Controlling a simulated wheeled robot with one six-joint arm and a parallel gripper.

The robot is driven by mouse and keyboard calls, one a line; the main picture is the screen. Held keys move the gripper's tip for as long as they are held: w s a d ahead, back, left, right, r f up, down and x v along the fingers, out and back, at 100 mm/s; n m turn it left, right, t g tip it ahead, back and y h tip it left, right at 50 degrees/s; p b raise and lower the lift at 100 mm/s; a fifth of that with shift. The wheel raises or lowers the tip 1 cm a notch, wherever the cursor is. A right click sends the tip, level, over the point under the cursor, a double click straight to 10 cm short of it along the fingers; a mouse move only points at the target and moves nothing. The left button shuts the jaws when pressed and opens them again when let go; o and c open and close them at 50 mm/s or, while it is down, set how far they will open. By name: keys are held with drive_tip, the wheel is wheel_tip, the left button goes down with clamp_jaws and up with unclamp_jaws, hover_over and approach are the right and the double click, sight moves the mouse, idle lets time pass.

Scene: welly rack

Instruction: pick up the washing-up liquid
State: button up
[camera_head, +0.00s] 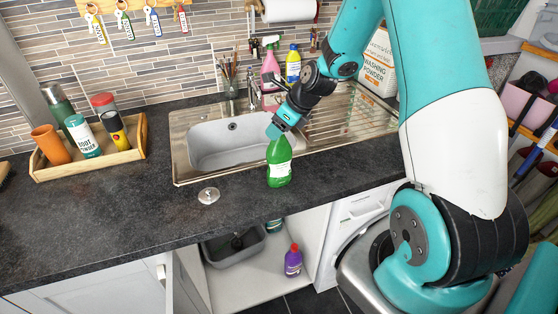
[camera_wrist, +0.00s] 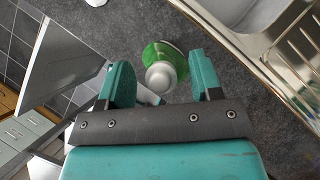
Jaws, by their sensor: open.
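The washing-up liquid is a green bottle (camera_head: 279,162) with a pale label, standing upright on the dark worktop in front of the sink. In the wrist view the bottle (camera_wrist: 161,62) is seen from above, its whitish cap between and slightly beyond my fingertips. My gripper (camera_head: 275,130) is above the bottle in the head view and hides its top. In the wrist view my gripper (camera_wrist: 161,72) is open, with one teal finger on each side of the cap. I cannot tell whether either finger touches it.
The sink (camera_head: 226,144) lies just behind the bottle. A round metal plug (camera_head: 208,196) is on the worktop to the left. A wooden tray (camera_head: 98,170) with several containers stands further left. A pink spray bottle (camera_head: 270,70) and a yellow bottle (camera_head: 293,65) stand behind the tap.

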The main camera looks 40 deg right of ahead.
clamp_jaws()
drive_tip(key=shift+r, duration=0.2)
